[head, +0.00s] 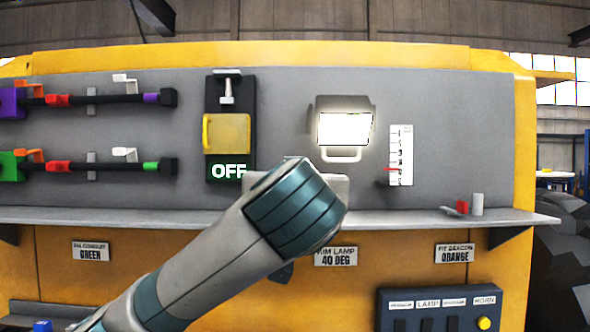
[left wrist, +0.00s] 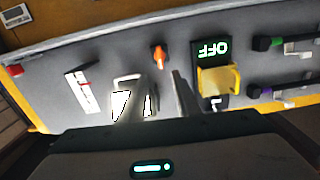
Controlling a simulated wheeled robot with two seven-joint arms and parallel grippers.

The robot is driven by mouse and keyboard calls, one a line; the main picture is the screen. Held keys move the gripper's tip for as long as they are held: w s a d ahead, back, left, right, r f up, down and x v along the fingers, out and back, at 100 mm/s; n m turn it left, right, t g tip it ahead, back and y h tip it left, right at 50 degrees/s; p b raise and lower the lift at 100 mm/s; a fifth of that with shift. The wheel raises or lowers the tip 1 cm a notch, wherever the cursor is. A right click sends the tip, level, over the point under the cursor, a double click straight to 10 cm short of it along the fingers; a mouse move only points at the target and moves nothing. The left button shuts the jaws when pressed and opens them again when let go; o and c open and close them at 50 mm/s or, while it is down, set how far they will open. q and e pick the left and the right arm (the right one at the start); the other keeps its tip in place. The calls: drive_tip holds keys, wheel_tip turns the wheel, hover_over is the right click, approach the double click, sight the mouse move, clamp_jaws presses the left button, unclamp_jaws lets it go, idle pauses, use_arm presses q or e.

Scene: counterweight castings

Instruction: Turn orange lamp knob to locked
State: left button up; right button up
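The orange knob (left wrist: 158,57) shows in the left wrist view on the grey panel, between the lit lamp and the yellow cover. In the head view my left arm hides it. The lit lamp (head: 343,128) glows white in the upper right of the panel; it also shows in the left wrist view (left wrist: 121,104). My left gripper (left wrist: 156,77) appears open, one finger in front of the lamp and the other nearer the yellow cover. The knob appears beyond the gap between the fingertips, with no contact visible. My right gripper is not in view.
A yellow cover (head: 226,133) sits above a green OFF sign (head: 228,171). A scale with a red pointer (head: 400,155) is right of the lamp. Conduits with clamps (head: 110,98) run at left. A shelf (head: 420,218) below holds a small red piece (head: 461,207) and a grey cylinder (head: 477,204).

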use_arm(q)
drive_tip(key=w+p, duration=0.7)
drive_tip(key=w, duration=0.6)
drive_tip(key=shift+r, duration=0.2)
drive_tip(key=shift+w+f+p, duration=0.15)
drive_tip(key=shift+w+p, duration=0.25)
drive_tip(key=shift+w, duration=0.3)
drive_tip(key=c, duration=0.7)
